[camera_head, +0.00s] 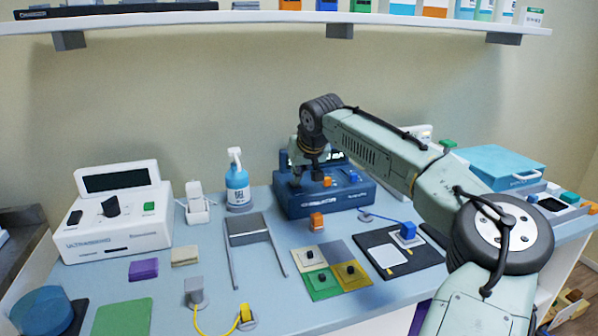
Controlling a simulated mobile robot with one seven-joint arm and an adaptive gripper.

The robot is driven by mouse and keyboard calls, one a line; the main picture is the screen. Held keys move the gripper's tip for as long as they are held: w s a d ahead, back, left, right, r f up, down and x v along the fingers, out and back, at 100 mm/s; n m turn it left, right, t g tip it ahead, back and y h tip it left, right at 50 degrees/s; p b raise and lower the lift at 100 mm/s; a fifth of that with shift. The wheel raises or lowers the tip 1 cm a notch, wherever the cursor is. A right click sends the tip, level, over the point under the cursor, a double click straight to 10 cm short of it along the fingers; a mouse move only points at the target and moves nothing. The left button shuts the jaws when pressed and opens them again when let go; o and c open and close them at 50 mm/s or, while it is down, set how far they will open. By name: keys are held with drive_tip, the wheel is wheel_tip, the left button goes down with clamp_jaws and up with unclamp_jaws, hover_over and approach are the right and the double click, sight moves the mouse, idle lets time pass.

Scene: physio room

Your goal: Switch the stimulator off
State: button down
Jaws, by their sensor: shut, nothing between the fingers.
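A dark blue device (322,203), which looks like the stimulator, stands at the back middle of the bench. Its dark display shows partly lit characters, mostly hidden behind my arm. A small orange control (327,181) and a blue control (355,177) show on its top. My gripper (306,179) points down over the left part of its top panel. The gripper is shut and empty. It hides the controls under it, and I cannot tell whether it touches the panel.
A white ultrasound unit (117,234) stands at the left, with a spray bottle (237,181) between it and the blue device. Coloured pads (352,275), a black board (384,258) and cables lie in front. A shelf (270,20) runs above. A teal box (497,165) is at right.

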drive_tip(key=shift+s+a+f+n+y+b, duration=0.15)
drive_tip(key=shift+a+f+b, duration=0.15)
drive_tip(key=shift+a, duration=0.15)
drive_tip(key=shift+s+a+f+n+y+b, duration=0.15)
drive_tip(key=shift+a+f, duration=0.15)
drive_tip(key=shift+a, duration=0.15)
drive_tip(key=shift+d+f+t+b, duration=0.25)
drive_tip(key=shift+d+t+b, duration=0.45)
drive_tip(key=shift+t+b, duration=0.1)
drive_tip(key=shift+s+d+f+t+b, duration=0.25)
drive_tip(key=shift+t+b, duration=0.25)
drive_tip(key=shift+b, duration=0.5)
drive_tip(key=shift+d+r+t+y+b, duration=0.15)
drive_tip(key=shift+t+y+b, duration=0.15)
drive_tip(key=shift+b, duration=0.3)
drive_tip(key=shift+s, duration=0.1)
